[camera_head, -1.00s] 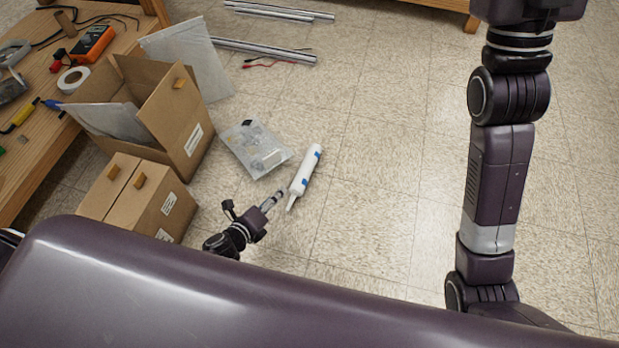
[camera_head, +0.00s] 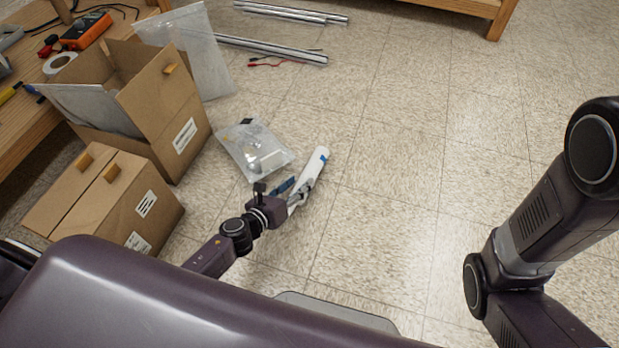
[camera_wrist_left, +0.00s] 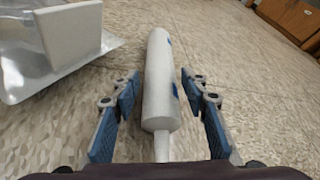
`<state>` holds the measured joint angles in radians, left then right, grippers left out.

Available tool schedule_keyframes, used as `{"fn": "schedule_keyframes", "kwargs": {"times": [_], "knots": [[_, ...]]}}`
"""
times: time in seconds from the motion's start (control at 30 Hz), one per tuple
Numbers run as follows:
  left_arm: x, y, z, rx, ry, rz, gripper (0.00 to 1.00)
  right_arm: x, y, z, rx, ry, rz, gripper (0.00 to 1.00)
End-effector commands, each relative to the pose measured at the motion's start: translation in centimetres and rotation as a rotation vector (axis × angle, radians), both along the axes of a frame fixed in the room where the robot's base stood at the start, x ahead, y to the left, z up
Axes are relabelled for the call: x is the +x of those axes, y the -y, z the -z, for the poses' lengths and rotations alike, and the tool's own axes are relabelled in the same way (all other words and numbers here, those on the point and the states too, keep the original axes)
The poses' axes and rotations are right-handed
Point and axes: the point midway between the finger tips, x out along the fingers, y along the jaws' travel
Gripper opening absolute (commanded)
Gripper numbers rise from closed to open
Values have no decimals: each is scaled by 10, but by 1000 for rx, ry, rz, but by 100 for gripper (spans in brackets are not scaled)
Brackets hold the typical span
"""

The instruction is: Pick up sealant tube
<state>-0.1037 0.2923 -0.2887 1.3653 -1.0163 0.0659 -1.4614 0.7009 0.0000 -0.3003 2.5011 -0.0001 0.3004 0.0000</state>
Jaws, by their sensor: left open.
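The sealant tube (camera_head: 312,172) is white with blue marks and lies on the tiled floor. In the left wrist view the tube (camera_wrist_left: 158,85) lies lengthwise, its nozzle pointing toward my wrist. My left gripper (camera_head: 297,192) is open at the nozzle end of the tube. In the left wrist view the two blue-padded fingers of the left gripper (camera_wrist_left: 161,105) stand on either side of the tube, with a gap on each side. The nozzle end is partly hidden by the gripper in the head view. My right arm shows at the right, but its gripper is out of view.
A clear plastic bag (camera_head: 254,148) with parts lies just left of the tube. Cardboard boxes stand at the left, an open one (camera_head: 168,112) and a closed one (camera_head: 110,205). Metal extrusions (camera_head: 272,48) lie farther back. Floor right of the tube is clear.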

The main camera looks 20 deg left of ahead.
Motion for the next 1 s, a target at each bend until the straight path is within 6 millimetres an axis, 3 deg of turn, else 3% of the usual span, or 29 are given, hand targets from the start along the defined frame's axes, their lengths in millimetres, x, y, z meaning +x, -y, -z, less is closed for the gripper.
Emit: {"fn": "schedule_keyframes", "kwargs": {"times": [0.03, 0.2, 0.53, 0.9, 1.0], "knots": [[9, 2, 8, 2, 3, 1, 41, 0, 0, 10, 0, -1, 0, 0], [28, 8, 14, 0, 2, -1, 41, 1, 0, 19, 0, -2, 0, 0], [33, 10, 15, 0, -1, -1, 41, 0, 0, 19, 0, -1, 0, 0], [33, 10, 15, 0, -1, -1, 0, 0, 0, 20, 0, -1, 0, 0], [34, 10, 13, -1, 2, -1, 0, 0, 0, 19, 0, -1, 0, 0]]}}
